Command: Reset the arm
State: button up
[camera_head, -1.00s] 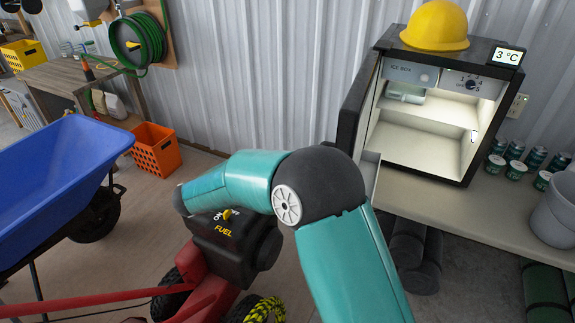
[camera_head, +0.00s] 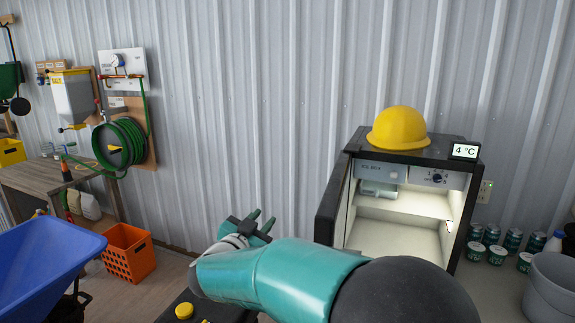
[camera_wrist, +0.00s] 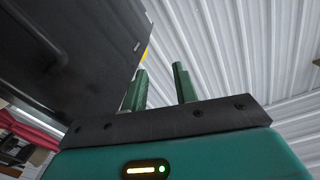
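My gripper (camera_head: 260,222) shows at the end of my teal arm in the head view, in front of the metal wall and left of the open mini fridge (camera_head: 400,215). Its two green fingers stand apart with nothing between them. In the wrist view my gripper (camera_wrist: 160,85) is also open and empty, with corrugated metal behind it. A dark panel (camera_wrist: 80,45) fills the upper left of the wrist view, close to the fingers. It looks like the fridge door (camera_head: 332,198), which stands open in the head view.
A yellow hard hat (camera_head: 399,128) and a display reading 4 °C (camera_head: 465,151) sit on the fridge. Several cans (camera_head: 492,236) and a grey bucket (camera_head: 553,285) stand to its right. A blue wheelbarrow (camera_head: 45,265) and orange crate (camera_head: 128,254) are at left.

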jog(key=s+d+r+n+g+y, duration=0.2)
jog(key=s+d+r+n+y, duration=0.4)
jog(key=s+n+y, duration=0.3)
jog(key=s+d+f+g, duration=0.3)
jog(key=s+d, duration=0.2)
jog(key=s, duration=0.3)
jog(key=s+d+f+g+h, duration=0.1)
jog(key=s+d+f+g, duration=0.2)
jog(key=s+d, duration=0.3)
jog(key=s+d+f+m+g, duration=0.1)
jog(key=s+d+f+g, duration=0.2)
jog(key=s, duration=0.7)
notch_tip(320, 180, down, 2)
jog(key=shift+s+d+f+h, duration=0.25)
jog(key=shift+d+h, duration=0.15)
jog(key=shift+d, duration=0.8)
jog(key=shift+o, duration=0.8)
